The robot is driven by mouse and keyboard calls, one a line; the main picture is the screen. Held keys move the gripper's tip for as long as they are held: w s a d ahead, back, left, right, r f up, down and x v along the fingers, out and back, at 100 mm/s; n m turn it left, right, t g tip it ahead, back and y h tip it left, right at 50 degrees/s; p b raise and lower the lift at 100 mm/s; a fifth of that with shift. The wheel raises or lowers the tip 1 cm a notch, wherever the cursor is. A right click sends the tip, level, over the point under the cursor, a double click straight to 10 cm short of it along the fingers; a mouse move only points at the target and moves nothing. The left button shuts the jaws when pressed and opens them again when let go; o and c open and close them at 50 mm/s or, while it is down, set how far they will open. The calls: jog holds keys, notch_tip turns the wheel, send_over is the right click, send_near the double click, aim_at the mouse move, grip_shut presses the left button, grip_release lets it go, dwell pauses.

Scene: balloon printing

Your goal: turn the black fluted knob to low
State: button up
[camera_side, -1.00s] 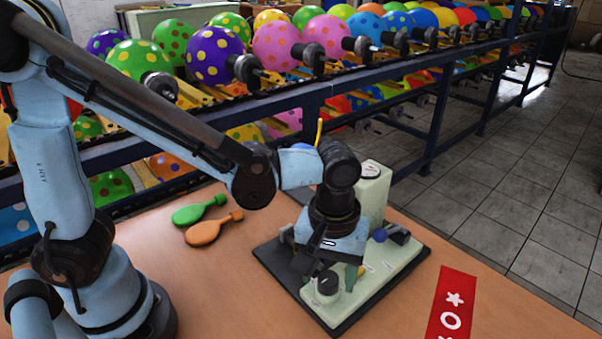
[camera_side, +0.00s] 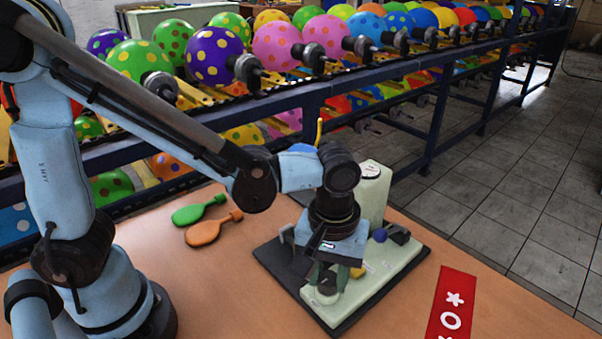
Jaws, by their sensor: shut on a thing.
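The black fluted knob (camera_side: 327,285) sits on a round pale base near the front corner of the pale green machine (camera_side: 390,278). My gripper (camera_side: 327,275) points down over it and is shut on the knob, one finger on each side. The fingers and wrist hide most of the knob. Its pointer and the low mark cannot be made out.
The machine stands on a black base plate (camera_side: 275,258), with a pale green column and round dial (camera_side: 371,171), a blue ball knob (camera_side: 380,235) and a yellow part nearby. Green and orange deflated balloons (camera_side: 214,229) lie behind left. A red banner (camera_side: 451,303) lies right.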

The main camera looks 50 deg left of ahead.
jog(key=m, duration=0.4)
jog(key=shift+m, duration=0.4)
jog(key=m, duration=0.4)
jog(key=shift+m, duration=0.3)
jog(key=m, duration=0.4)
jog(key=shift+m, duration=2.1)
jog(key=o, duration=1)
jog(key=shift+o, duration=0.2)
jog(key=shift+r, duration=0.1)
